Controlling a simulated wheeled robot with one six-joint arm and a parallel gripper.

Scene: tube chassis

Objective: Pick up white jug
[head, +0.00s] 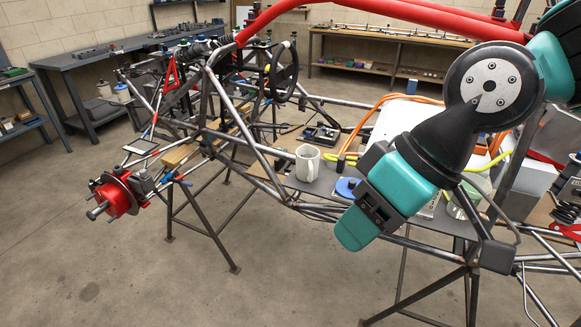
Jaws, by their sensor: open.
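The jaws of my gripper do not show in this view.
Chassis tubes (238,147) run close in front of the jug. A partly hidden clear vessel (470,199) is behind my arm. The floor (130,270) at front left is clear.

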